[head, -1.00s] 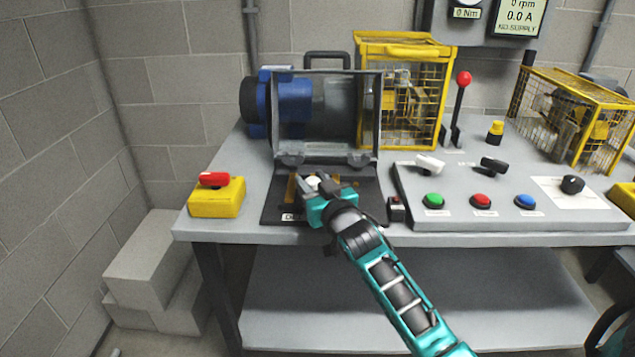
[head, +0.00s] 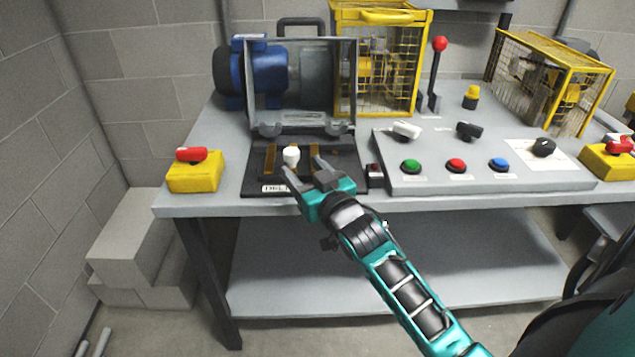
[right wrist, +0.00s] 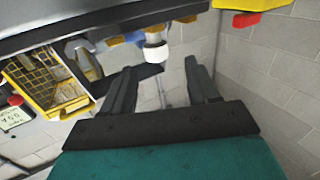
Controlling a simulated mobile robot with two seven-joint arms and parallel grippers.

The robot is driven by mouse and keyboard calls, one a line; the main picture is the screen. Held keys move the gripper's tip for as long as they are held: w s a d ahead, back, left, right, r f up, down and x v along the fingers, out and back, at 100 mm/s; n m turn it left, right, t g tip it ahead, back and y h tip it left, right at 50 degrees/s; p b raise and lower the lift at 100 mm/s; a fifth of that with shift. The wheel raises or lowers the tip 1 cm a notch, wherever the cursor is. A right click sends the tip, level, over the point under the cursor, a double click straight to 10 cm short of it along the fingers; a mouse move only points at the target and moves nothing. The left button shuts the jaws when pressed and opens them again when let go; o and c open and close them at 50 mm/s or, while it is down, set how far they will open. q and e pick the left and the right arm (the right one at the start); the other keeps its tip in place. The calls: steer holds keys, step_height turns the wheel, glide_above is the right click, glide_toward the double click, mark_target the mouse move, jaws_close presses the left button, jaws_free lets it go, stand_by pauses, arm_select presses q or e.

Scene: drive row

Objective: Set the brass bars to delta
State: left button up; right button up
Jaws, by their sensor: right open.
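The brass bars (head: 269,161) stand upright on a dark terminal board at the front left of the bench, below the motor's open box. A white knob (head: 291,155) sits between the bars. A label reading "DEL…" lies at the board's front edge, partly covered by my finger. My right gripper (head: 306,172) is open and empty, just in front of the knob and apart from it. In the right wrist view the white knob (right wrist: 155,48) shows beyond the spread fingers (right wrist: 161,82), with brass pieces beside it. My left gripper is not in view.
A yellow box with a red switch (head: 194,178) stands left of the board. Air before the bench is free.

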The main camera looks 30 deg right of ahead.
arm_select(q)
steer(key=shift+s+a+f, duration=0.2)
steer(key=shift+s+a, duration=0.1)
arm_select(e)
steer(key=s, duration=0.5)
steer(key=shift+s+a, duration=0.25)
steer(key=shift+s, duration=0.05)
arm_select(q)
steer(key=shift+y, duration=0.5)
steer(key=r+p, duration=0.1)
steer(key=p, duration=0.1)
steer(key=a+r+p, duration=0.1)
steer(key=p, duration=0.1)
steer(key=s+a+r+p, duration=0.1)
steer(key=p, duration=0.1)
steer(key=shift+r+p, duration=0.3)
steer(key=shift+p, duration=0.1)
arm_select(e)
steer(key=s+a+f+n+g+y, duration=0.3)
steer(key=s+a+f+g, duration=0.4)
steer(key=s+a+f, duration=0.4)
steer(key=s+f, duration=0.3)
steer(key=s, duration=0.1)
steer(key=shift+a, duration=0.15)
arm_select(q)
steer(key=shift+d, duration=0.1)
arm_select(e)
steer(key=shift+s, duration=0.1)
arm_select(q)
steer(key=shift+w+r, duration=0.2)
